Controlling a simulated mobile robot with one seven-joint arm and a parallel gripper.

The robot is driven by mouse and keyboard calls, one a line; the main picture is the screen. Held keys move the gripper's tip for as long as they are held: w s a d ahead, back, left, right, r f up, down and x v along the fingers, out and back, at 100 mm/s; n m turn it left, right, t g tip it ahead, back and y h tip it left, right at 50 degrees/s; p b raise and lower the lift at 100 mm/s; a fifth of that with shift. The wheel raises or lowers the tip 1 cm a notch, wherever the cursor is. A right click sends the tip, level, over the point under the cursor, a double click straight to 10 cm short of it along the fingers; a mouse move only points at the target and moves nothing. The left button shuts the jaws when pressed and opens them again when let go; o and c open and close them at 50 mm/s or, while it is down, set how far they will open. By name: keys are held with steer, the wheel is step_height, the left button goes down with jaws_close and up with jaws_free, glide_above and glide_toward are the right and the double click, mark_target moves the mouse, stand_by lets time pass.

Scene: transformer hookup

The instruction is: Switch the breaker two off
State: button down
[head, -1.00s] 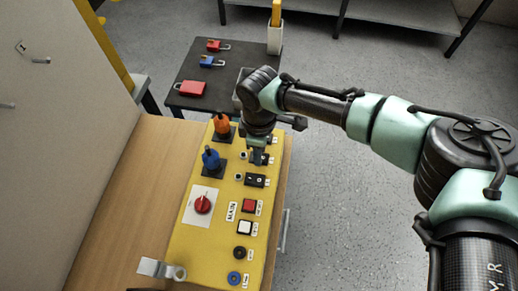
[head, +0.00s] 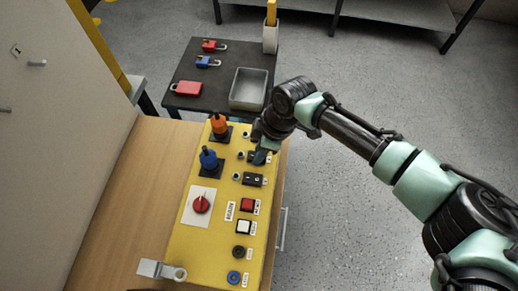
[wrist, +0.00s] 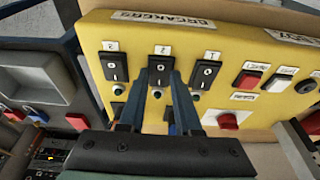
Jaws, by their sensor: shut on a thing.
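The yellow panel (head: 215,250) carries a row of black breakers. In the wrist view, breaker two (wrist: 160,68) is the middle one under the label 2, with breaker one (wrist: 205,72) to its right and another breaker (wrist: 115,67) to its left. My gripper (wrist: 161,80) has its two fingers on either side of breaker two, shut on it. In the head view my gripper (head: 262,155) is at the panel's right side, just beyond breaker one (head: 252,180), and mostly hides breaker two. I cannot tell the position of its rocker.
The panel also bears a red rotary switch (head: 201,204), blue (head: 208,159) and orange (head: 219,126) plugs, and push buttons. A dark table (head: 190,58) behind holds padlocks and a grey tray (head: 253,88). Open floor lies to the right.

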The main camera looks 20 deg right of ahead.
steer(key=c, duration=0.6)
jaws_free()
steer(key=b+v, duration=0.1)
steer(key=v, duration=1.2)
steer(key=shift+b, duration=0.35)
